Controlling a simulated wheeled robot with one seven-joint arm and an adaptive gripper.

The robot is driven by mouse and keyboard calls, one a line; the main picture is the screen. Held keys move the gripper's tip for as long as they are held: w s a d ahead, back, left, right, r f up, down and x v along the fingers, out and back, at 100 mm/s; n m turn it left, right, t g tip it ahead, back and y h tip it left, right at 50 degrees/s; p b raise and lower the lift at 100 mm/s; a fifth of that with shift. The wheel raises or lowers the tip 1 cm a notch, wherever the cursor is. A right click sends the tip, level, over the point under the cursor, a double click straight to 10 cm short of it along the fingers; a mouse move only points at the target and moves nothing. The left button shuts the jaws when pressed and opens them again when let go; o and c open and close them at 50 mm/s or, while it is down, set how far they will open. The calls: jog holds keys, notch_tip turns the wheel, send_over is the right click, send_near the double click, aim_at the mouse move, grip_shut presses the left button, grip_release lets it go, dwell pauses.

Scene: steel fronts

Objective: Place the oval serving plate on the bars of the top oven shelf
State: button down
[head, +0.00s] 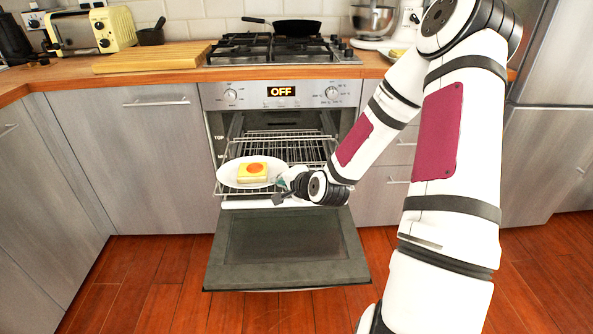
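The white oval serving plate (228,173) is in front of the oven cavity, over the front left of the pulled-out wire shelf (277,153). It looks about level. A yellow square food item with an orange-red round top (252,172) lies on it. I cannot tell whether the plate rests on the bars or hangs just above them. My gripper (281,189) is at the plate's right edge, low over the front of the shelf. Its fingers are small and partly hidden by the wrist, so their grip on the rim is unclear.
The oven door (285,245) is folded down in front. The oven display (281,91) reads OFF. A hob with a black pan (297,27) is above. A wooden board (150,57) and a yellow toaster (92,30) stand on the left counter. My arm covers the right side.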

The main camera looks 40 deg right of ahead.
jog(key=w+d+b, duration=0.1)
jog(key=d, duration=0.3)
jog(key=w+d+f, duration=0.1)
jog(key=d, duration=0.4)
jog(key=w+d+b, duration=0.1)
jog(key=w+d, duration=0.1)
jog(key=d, duration=0.3)
jog(key=shift+f+b, duration=0.2)
jog(key=shift+b, duration=0.15)
notch_tip(320, 180, down, 4)
jog(key=shift+r+b, duration=0.25)
jog(key=shift+b, duration=0.7)
jog(key=shift+a, duration=0.1)
jog(key=c, duration=2.1)
grip_release()
